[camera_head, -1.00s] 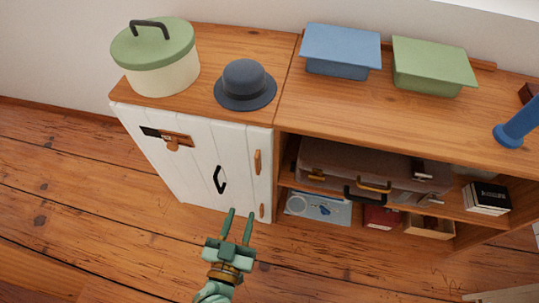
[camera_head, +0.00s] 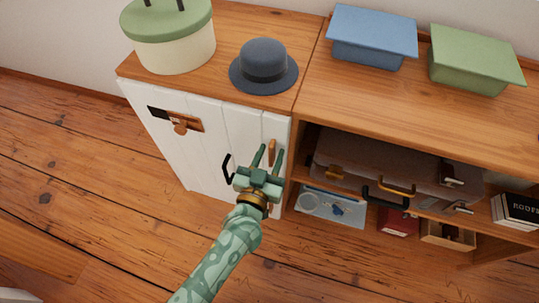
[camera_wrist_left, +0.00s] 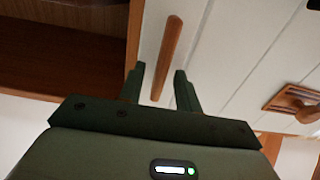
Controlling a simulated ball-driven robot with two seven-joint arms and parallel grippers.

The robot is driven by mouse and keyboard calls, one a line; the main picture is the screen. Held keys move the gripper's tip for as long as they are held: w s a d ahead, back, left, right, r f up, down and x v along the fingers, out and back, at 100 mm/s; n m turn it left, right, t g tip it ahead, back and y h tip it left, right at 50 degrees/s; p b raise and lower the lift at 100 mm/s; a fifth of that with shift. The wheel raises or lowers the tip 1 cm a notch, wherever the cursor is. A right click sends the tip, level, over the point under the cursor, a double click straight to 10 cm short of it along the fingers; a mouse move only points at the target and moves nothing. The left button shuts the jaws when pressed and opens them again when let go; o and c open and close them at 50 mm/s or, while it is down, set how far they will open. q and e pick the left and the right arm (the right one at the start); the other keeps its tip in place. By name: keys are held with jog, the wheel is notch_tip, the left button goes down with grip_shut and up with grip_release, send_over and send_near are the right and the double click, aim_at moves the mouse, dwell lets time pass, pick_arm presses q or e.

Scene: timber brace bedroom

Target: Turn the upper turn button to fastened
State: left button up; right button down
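The upper turn button (camera_head: 272,152) is a slim wooden bar near the right edge of the white cabinet door (camera_head: 222,135). It stands upright, lengthwise along that edge. My left gripper (camera_head: 271,150) is open and empty in front of it. In the left wrist view the upper turn button (camera_wrist_left: 167,55) runs between the two open fingers of my left gripper (camera_wrist_left: 159,69), nearer the right finger in places. Whether the fingers touch it I cannot tell. The lower turn button is hidden behind my gripper. My right gripper is not in view.
A black handle (camera_head: 228,168) and a wooden latch plate (camera_head: 178,121) are on the door. A dark hat (camera_head: 264,62) and a green-lidded tub (camera_head: 172,40) stand on top. Right is an open shelf with a suitcase (camera_head: 350,165).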

pick_arm(q)
grip_shut()
